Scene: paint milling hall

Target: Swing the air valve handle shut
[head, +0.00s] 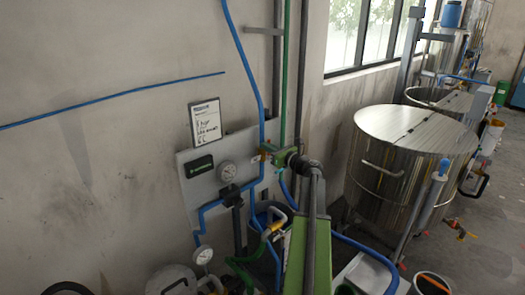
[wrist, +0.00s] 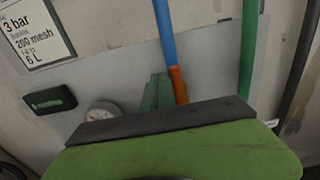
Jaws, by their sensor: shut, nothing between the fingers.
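The air valve handle (wrist: 178,86) is a small orange piece at the lower end of the blue pipe (wrist: 165,35) in the wrist view, roughly in line with it. In the head view the handle (head: 257,158) is a tiny orange spot on the grey panel, mostly hidden. My gripper (head: 270,150) is at the panel, just right of the handle. In the wrist view my gripper's green fingers (wrist: 157,92) are together and empty, just left of the handle. I cannot tell whether they touch it. The valve body is hidden.
The grey panel (head: 192,220) carries a round gauge (head: 228,172), a dark green box (head: 199,167) and a sign (head: 206,124). A green pipe (head: 286,75) runs up the wall nearby. A steel vat (head: 398,170) stands right. Hoses and pails crowd the floor below.

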